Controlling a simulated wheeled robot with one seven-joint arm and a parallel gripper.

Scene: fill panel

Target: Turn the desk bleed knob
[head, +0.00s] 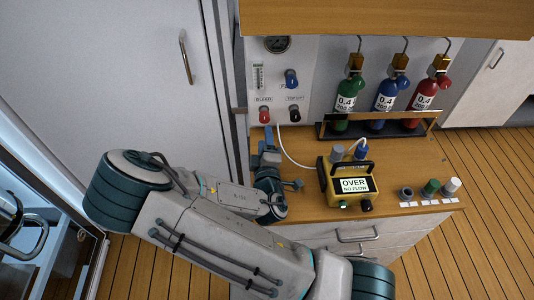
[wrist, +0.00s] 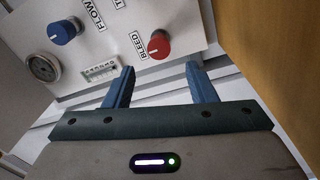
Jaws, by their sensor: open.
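The bleed knob (head: 264,115) is red and sits low on the left of the white wall panel, under a BLEED label. In the head view my gripper (head: 268,133) is just below the red knob, over the back left of the desk. I see no contact with the knob.
A blue flow knob (head: 291,78) and a black top-up knob (head: 294,110) share the panel. Right of my arm, a yellow meter (head: 342,184) reading OVER, NO FLOW stands on the desk (head: 300,148). Three bottles stand in a rack (head: 330,130). A cabinet door (head: 120,80) is at left.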

